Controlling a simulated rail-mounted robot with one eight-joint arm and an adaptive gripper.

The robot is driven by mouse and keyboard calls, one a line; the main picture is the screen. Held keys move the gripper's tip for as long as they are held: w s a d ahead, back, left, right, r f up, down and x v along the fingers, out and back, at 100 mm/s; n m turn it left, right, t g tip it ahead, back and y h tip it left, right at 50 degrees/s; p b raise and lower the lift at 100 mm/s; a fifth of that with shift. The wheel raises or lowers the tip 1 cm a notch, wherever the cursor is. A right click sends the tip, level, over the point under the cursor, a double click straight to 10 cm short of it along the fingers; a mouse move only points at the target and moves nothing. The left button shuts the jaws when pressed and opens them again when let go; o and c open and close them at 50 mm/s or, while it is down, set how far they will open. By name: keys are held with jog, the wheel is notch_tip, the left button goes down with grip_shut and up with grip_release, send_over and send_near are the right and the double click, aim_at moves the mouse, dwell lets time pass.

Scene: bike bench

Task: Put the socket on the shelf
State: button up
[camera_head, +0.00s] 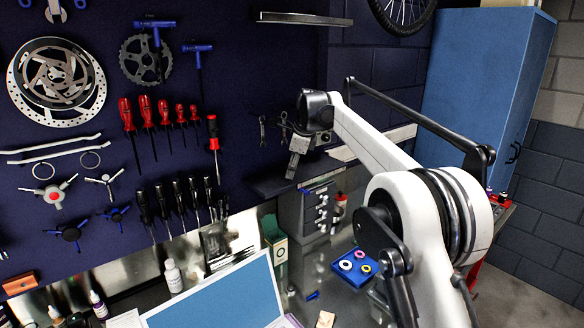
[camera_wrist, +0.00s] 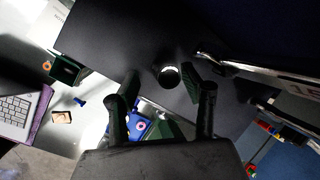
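A small round metallic socket (camera_wrist: 168,74) shows in the wrist view as a bright ring with a dark centre. It appears to stand on the flat dark shelf (camera_wrist: 100,38). My gripper (camera_wrist: 161,80) is open, its two fingers spread to either side of the socket with a visible gap. The socket looks just beyond the fingertips and apart from them; its exact height gap is unclear. In the head view my gripper (camera_head: 292,168) points down over the dark shelf (camera_head: 268,186) on the wall. I cannot make out the socket there.
Below are a grey drawer cabinet (camera_head: 295,212), a blue tray (camera_head: 342,272) with coloured rings, and a laptop (camera_head: 225,300). Tools hang on the pegboard (camera_head: 100,150) at left. A metal bar (camera_wrist: 275,70) lies close to the right of the fingers. A blue cabinet (camera_head: 475,85) stands right.

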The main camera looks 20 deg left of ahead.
jog(key=v, duration=1.2)
dwell(0.3)
